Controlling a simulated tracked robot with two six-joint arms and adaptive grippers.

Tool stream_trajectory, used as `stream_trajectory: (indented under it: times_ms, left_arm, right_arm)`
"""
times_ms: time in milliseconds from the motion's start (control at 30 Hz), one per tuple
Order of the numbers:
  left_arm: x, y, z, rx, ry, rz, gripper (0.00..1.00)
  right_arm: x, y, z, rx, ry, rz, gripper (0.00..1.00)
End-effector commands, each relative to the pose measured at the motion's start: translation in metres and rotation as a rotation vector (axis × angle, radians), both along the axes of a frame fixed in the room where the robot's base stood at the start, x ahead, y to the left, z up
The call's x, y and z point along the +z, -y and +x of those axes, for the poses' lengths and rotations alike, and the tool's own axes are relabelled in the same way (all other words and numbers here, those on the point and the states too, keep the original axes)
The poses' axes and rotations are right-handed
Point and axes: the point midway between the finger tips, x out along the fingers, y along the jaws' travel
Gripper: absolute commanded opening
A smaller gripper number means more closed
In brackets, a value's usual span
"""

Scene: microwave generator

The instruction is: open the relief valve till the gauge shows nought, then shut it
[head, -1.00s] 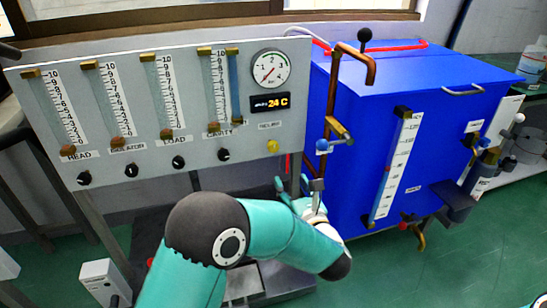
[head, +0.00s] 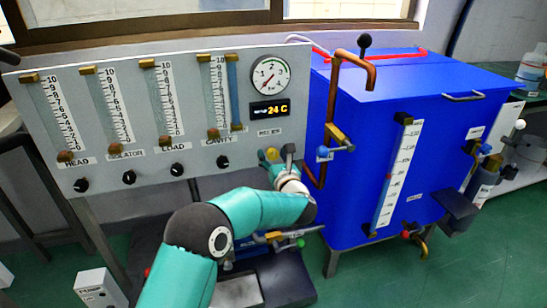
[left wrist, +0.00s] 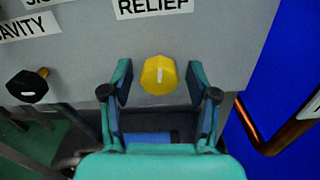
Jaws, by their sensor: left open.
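The relief valve is a yellow knob (left wrist: 159,75) below the RELIEF label (left wrist: 152,7) in the left wrist view. A white mark on its face stands upright. My left gripper (left wrist: 159,84) is open, with one finger on each side of the knob and a gap on both sides. In the head view the left gripper (head: 280,158) is at the panel's lower right, partly covering the yellow knob (head: 271,154). The round gauge (head: 270,76) has a needle pointing down and left; its exact reading is too small to tell. My right gripper is not in view.
Black knobs (head: 223,162) line the panel's lower edge, left of the yellow one. The copper pipe (head: 331,100) and blue tank (head: 360,150) stand close on the right. Several coloured valve handles (head: 275,237) sit below my left wrist.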

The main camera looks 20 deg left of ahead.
Motion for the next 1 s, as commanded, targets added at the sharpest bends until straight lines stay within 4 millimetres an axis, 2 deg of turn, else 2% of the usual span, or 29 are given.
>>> stream_trajectory:
  times_ms: [300, 667, 1000]
  left_arm:
    - [0.0002, -0.0015, 0.0019, 0.0, -0.001, 0.001, 0.59]
    - [0.0004, -0.0014, 0.0017, -0.001, 0.0, 0.001, 0.0]
    - [-0.0002, 0.0, 0.0019, -0.005, -0.021, 0.034, 0.0]
  right_arm:
    - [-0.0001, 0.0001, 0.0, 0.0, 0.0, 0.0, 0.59]
    - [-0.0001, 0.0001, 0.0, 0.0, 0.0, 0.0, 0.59]
    - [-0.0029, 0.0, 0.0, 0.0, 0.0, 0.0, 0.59]
